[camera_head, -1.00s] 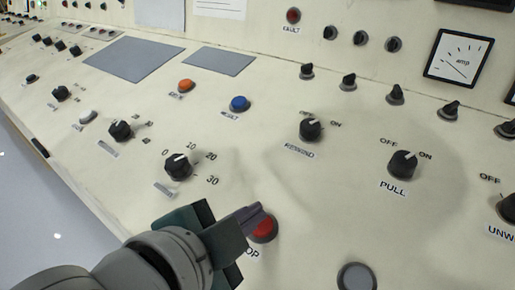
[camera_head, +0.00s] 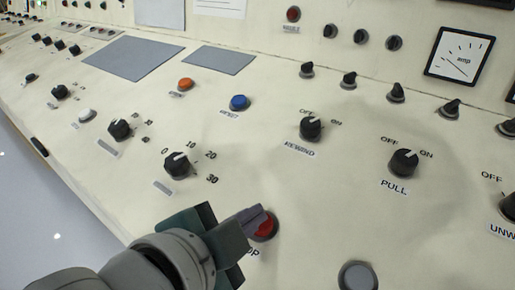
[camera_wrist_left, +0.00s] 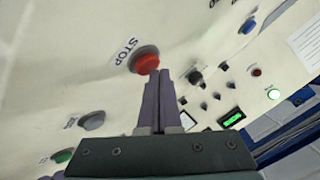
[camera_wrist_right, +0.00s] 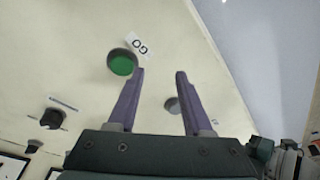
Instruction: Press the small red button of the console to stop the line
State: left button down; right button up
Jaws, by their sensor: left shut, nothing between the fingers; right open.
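The red stop button (camera_head: 267,227) sits on the sloping cream console (camera_head: 240,135), with a partly covered label beside it. It also shows in the left wrist view (camera_wrist_left: 147,62), beside the word STOP. My left gripper (camera_head: 262,214) is shut and empty. Its fingertips overlap the button's upper left part in the head view. In the left wrist view the tips (camera_wrist_left: 158,74) are just below the button; I cannot tell whether they touch it. My right gripper (camera_wrist_right: 158,72) is open and empty over another part of the panel, beside a green GO button (camera_wrist_right: 122,63).
A grey button (camera_head: 357,276) lies to the right of the stop button. Black knobs (camera_head: 177,165) and (camera_head: 403,163), a blue button (camera_head: 239,103) and an orange button (camera_head: 186,84) stand up from the panel. Bare panel lies between them.

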pick_arm(q)
jog(key=shift+w+f, duration=0.1)
jog(key=shift+f, duration=0.3)
pick_arm(e)
jog(key=shift+f, duration=0.25)
pick_arm(q)
jog(key=shift+s+a+r+p, duration=0.1)
jog(key=shift+s+r+p, duration=0.1)
jog(key=shift+r+p, duration=0.7)
pick_arm(e)
jog(key=shift+a+r, duration=0.1)
jog(key=shift+r, duration=1.05)
pick_arm(q)
jog(key=r+p, duration=0.1)
jog(key=p, duration=0.1)
jog(key=r+p, duration=0.2)
jog(key=s+r+p, duration=0.1)
jog(key=shift+a+r+p, duration=0.3)
jog(key=shift+r+p, duration=0.1)
pick_arm(e)
notch_tip(320, 180, up, 6)
jog(key=shift+f, duration=0.1)
